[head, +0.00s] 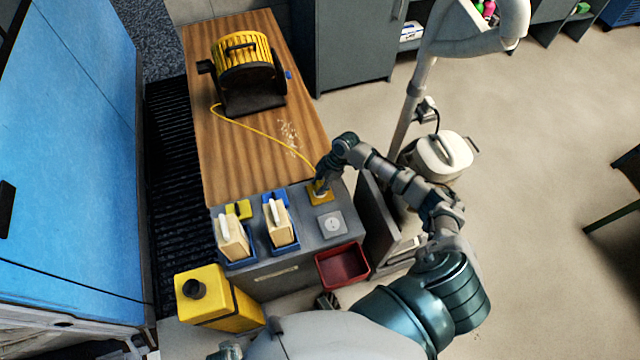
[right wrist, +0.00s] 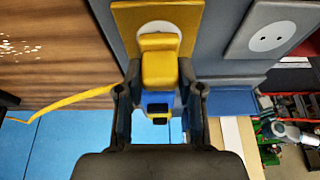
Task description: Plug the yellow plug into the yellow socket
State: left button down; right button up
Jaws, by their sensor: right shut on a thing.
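The yellow socket (head: 323,198) is a yellow plate on the grey panel at the table's near right corner. In the right wrist view the yellow socket plate (right wrist: 187,22) has a round white face. My right gripper (head: 319,187) is right at this socket. It is shut on the yellow plug (right wrist: 160,68), which lies between its fingers in the right wrist view. The plug is up against the white face and partly covers it; how deep it sits I cannot tell. A yellow cord (head: 258,133) runs from the plug back to the reel. My left gripper is not clearly seen.
A yellow cable reel (head: 243,58) stands on the wooden table (head: 225,165). A white socket (head: 331,224) is beside the yellow one. A red bin (head: 343,266) and a yellow canister (head: 205,300) are in front.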

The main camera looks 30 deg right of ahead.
jog(key=shift+f, duration=0.45)
dwell(1.4)
jog(key=o, duration=1.1)
jog(key=shift+o, duration=0.2)
jog(key=shift+r, duration=0.1)
